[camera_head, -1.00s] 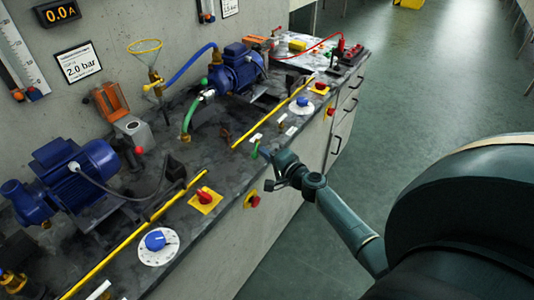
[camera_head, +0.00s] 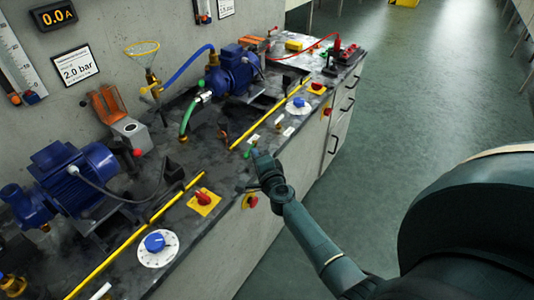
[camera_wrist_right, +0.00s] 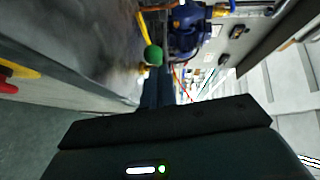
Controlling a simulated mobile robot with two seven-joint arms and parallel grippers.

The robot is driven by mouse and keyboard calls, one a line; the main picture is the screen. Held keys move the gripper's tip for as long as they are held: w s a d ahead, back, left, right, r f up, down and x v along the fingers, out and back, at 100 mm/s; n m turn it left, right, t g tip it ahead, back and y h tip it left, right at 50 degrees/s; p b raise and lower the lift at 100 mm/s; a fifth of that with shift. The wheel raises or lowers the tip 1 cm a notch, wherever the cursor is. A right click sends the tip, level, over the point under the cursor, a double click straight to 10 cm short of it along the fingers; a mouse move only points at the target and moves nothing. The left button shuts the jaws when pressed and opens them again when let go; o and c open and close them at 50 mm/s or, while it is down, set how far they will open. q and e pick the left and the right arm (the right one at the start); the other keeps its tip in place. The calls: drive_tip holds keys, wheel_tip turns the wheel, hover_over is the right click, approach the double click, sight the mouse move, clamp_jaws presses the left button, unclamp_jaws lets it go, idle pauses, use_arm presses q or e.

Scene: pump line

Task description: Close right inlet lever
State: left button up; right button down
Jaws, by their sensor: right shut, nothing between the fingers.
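A green ball knob (camera_head: 247,154) shows at the front edge of the bench, right beside the tip of my right gripper (camera_head: 257,155). In the right wrist view the green knob (camera_wrist_right: 153,55) lies just beyond the dark fingers (camera_wrist_right: 157,92) of that gripper. The fingers are together and hold nothing. I cannot tell whether they touch the knob. Which lever is the right inlet lever is not clear from its markings, and the lever's arm is mostly hidden. My left gripper is not in view.
A yellow bar (camera_head: 274,122) runs along the bench behind the knob. A red knob on a yellow plate (camera_head: 204,199) and a blue dial (camera_head: 155,243) sit to the left. The blue pump (camera_head: 237,73) stands farther back. The floor to the right is clear.

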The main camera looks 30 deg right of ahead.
drive_tip(key=shift+w+a+m+h, duration=0.15)
drive_tip(key=shift+a+m+h, duration=0.25)
drive_tip(key=shift+h, duration=0.1)
drive_tip(key=shift+w+a, duration=0.15)
drive_tip(key=shift+a, duration=0.15)
